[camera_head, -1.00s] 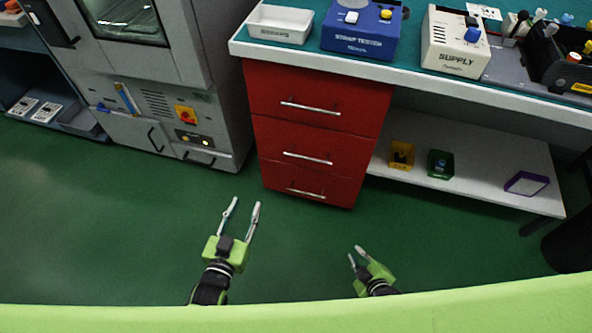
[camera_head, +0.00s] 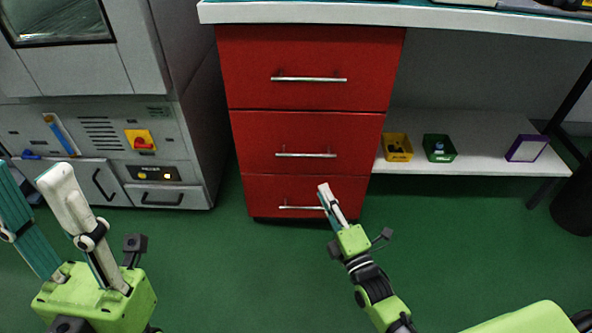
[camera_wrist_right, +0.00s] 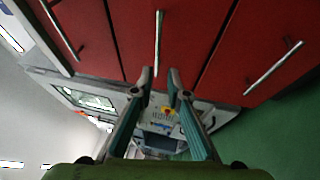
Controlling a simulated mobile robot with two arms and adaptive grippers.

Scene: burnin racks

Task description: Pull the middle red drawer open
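The middle red drawer (camera_head: 262,140) is shut, flush in the cabinet between the top and bottom drawers. Its silver bar handle (camera_head: 306,155) is horizontal in the head view. In the right wrist view the middle handle (camera_wrist_right: 158,42) stands just beyond the fingertips, with a gap. My right gripper (camera_head: 327,188) is open and empty, in front of the cabinet, its fingers overlapping the bottom drawer in the head view. The right wrist view shows its two fingers (camera_wrist_right: 160,75) apart. My left gripper (camera_head: 28,172) is open and empty at the lower left, away from the cabinet.
The top drawer (camera_head: 245,65) and bottom drawer (camera_head: 265,195) are also shut. A grey machine (camera_head: 95,125) stands left of the cabinet. A low white shelf (camera_head: 470,160) with yellow, green and purple bins is at right. Green floor (camera_head: 250,270) lies clear in front.

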